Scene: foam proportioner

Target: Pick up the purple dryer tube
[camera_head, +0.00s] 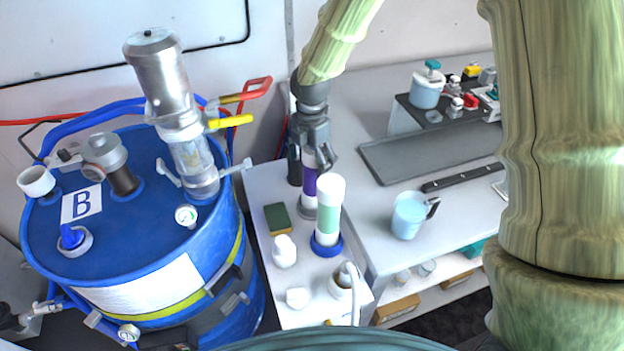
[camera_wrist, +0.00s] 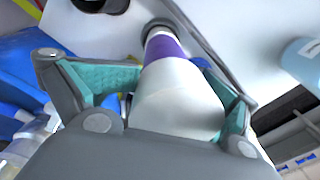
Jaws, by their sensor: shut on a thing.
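The purple dryer tube (camera_head: 310,182) is a white tube with a purple band, upright on the narrow white bench beside the blue drum. My gripper (camera_head: 318,150) is around its white upper end from above. In the wrist view the tube (camera_wrist: 163,50) runs between the two teal-padded fingers of my gripper (camera_wrist: 170,95), which are shut on it. The lower end is partly hidden behind a second tube in the head view, so I cannot tell whether it touches the bench.
A white and green tube (camera_head: 328,222) with a blue base stands just in front. A green sponge (camera_head: 278,218), a white bottle (camera_head: 284,252) and a dark bottle (camera_head: 294,165) are close by. The blue drum (camera_head: 130,240) is left; a light-blue jug (camera_head: 408,216) is right.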

